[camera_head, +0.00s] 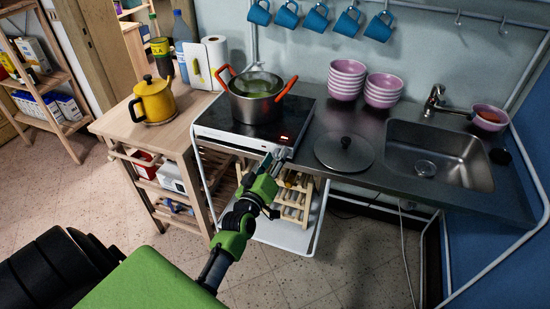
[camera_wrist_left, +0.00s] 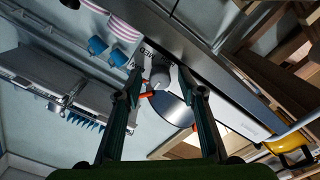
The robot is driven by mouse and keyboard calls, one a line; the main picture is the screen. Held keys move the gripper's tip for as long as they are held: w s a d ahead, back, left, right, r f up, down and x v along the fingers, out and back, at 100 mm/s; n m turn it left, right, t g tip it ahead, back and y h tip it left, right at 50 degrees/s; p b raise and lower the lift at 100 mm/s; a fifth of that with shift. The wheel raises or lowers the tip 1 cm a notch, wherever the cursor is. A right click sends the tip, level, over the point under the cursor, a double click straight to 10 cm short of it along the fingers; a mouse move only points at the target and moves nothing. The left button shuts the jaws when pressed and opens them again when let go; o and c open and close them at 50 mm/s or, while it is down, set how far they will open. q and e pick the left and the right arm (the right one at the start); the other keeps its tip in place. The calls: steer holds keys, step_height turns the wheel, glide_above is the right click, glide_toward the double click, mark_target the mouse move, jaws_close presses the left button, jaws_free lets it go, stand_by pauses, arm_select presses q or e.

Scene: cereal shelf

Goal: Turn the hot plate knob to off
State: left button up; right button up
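The hot plate (camera_head: 253,126) is a black-topped unit with a white front edge, and a red display glows near its front right corner. A steel pot (camera_head: 256,96) with red-orange handles stands on it. My left gripper (camera_head: 273,160) is at the right part of the hot plate's front and hides the knob in the head view. In the left wrist view, the grey knob (camera_wrist_left: 160,78) shows beyond and between the fingertips of the open left gripper (camera_wrist_left: 164,80). I cannot tell whether a finger touches it. My right gripper is not in view.
A pot lid (camera_head: 344,152) lies on the counter right of the hot plate, before the sink (camera_head: 440,155). A yellow kettle (camera_head: 154,100) stands on the wooden cart at left. Stacked pink bowls (camera_head: 347,78) are behind. Blue mugs (camera_head: 316,17) hang above.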

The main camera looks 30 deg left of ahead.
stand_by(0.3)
arm_select(q)
steer(key=m+b, duration=0.1)
steer(key=m, duration=0.4)
steer(key=shift+f+b, duration=0.1)
steer(key=shift+b, duration=0.2)
steer(key=m+b, duration=0.2)
steer(key=m, duration=0.3)
steer(key=s+d+m+b, duration=0.2)
steer(key=s+d, duration=0.2)
steer(key=s, duration=0.9)
steer(key=s+d+f+g+h, duration=0.1)
steer(key=d+f+g, duration=0.1)
steer(key=f, duration=0.8)
steer(key=s+d+f+g+h, duration=0.1)
steer(key=s+d+f+g, duration=0.1)
steer(key=f, duration=0.9)
steer(key=s+d+f+g+h+b, duration=0.1)
steer(key=d+f, duration=0.3)
steer(key=f, duration=0.7)
steer(key=shift+s+f+g+h, duration=0.2)
steer(key=shift+s+g+h, duration=0.1)
steer(key=shift+s+g, duration=0.3)
steer(key=shift+w, duration=0.1)
